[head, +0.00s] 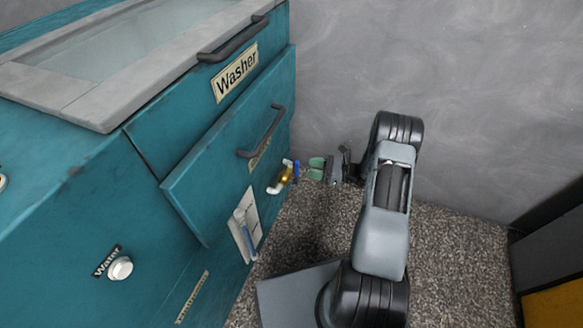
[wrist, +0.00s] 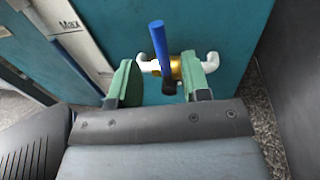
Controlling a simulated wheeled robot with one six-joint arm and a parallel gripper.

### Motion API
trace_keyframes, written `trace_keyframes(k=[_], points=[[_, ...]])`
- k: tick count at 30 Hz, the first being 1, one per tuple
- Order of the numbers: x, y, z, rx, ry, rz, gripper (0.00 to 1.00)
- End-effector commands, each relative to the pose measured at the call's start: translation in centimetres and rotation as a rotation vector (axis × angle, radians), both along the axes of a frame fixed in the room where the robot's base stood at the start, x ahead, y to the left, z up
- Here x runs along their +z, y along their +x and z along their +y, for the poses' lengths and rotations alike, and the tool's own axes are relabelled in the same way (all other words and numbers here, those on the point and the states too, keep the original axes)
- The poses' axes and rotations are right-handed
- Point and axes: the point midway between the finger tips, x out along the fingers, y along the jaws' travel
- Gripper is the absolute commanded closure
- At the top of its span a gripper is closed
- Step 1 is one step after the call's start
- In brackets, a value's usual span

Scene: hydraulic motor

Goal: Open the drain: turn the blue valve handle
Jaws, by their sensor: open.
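The blue valve handle (wrist: 158,48) stands upright in the wrist view, on a brass valve body (wrist: 176,68) with white pipe ends. In the head view the handle (head: 296,170) shows small beside the brass valve (head: 286,175), on the side of the teal machine. My gripper (head: 316,168) is open and empty, just right of the handle in the head view. In the wrist view the green fingertips (wrist: 163,84) are on either side of the valve, with the handle between them in the picture. I cannot tell whether any finger touches it.
The teal washer (head: 150,160) fills the left, with a drawer front (head: 225,150) standing out above the valve. A level gauge (head: 245,222) is left of the valve, and a white Water knob (head: 120,268) is farther left. A grey wall (head: 470,90) stands behind; gravelly floor (head: 455,250) lies right.

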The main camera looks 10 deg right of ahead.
Motion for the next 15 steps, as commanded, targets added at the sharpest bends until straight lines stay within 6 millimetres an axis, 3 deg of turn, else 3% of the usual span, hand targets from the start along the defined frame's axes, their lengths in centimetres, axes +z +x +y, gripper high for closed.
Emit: trace_keyframes(k=[6, 15], points=[[-0.3, 1.7, 3.8, 0.005, -0.001, 0.000, 0.57], [-0.1, 3.1, 6.8, 0.002, -0.002, -0.001, 0.57]])
